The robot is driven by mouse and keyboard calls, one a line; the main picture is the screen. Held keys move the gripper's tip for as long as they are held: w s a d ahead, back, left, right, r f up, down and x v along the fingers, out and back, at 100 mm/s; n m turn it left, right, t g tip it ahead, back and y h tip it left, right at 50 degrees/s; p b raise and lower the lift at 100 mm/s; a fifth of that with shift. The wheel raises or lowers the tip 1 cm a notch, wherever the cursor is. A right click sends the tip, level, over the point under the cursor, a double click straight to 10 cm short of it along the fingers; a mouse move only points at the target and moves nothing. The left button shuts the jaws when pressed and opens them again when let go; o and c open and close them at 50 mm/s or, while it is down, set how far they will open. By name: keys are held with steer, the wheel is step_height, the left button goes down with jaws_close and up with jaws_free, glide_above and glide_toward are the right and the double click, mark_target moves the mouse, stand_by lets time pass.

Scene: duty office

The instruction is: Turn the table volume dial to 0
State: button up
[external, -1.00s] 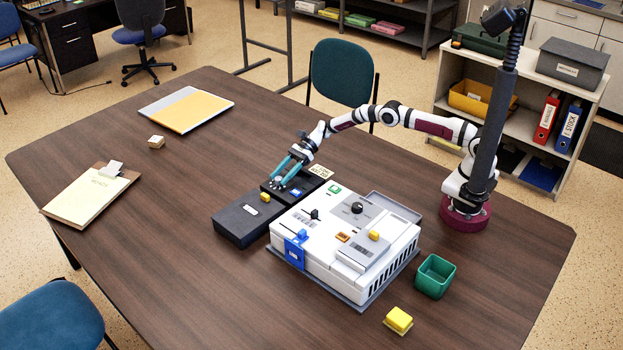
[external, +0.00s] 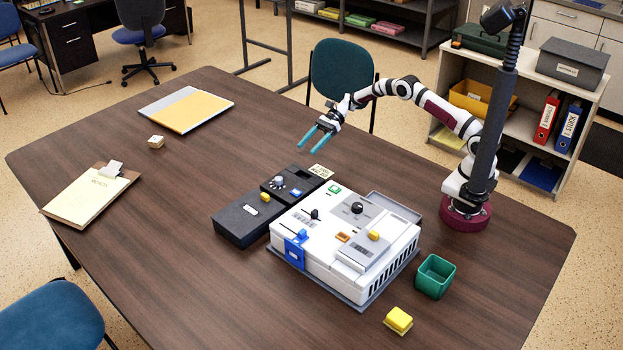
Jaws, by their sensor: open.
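A dark panel box (external: 240,221) lies on the table, with a small light-coloured dial (external: 278,182) near its far end. A yellow control (external: 265,197) and a blue button (external: 296,193) sit beside the dial. The dial's markings and exact setting are too small to read. My gripper (external: 307,145), with teal fingers, is open and empty. It is in the air above and beyond the dial, apart from it.
A white console (external: 335,262) with a black knob (external: 357,208), switches and a blue latch adjoins the panel box. A green cup (external: 435,276) and a yellow block (external: 398,320) lie at the front right. A clipboard (external: 85,195), small cube (external: 156,142) and folder (external: 187,110) lie left. The table's middle left is clear.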

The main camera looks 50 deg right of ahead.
steer(key=shift+d+r, duration=0.15)
steer(key=shift+d, duration=0.25)
steer(key=m+t+h, duration=0.2)
steer(key=m+t, duration=0.2)
steer(key=t, duration=0.2)
glide_toward(281, 178)
steer(key=x, duration=0.9)
steer(key=shift+a, duration=0.15)
steer(key=shift+c, duration=0.2)
jaws_close()
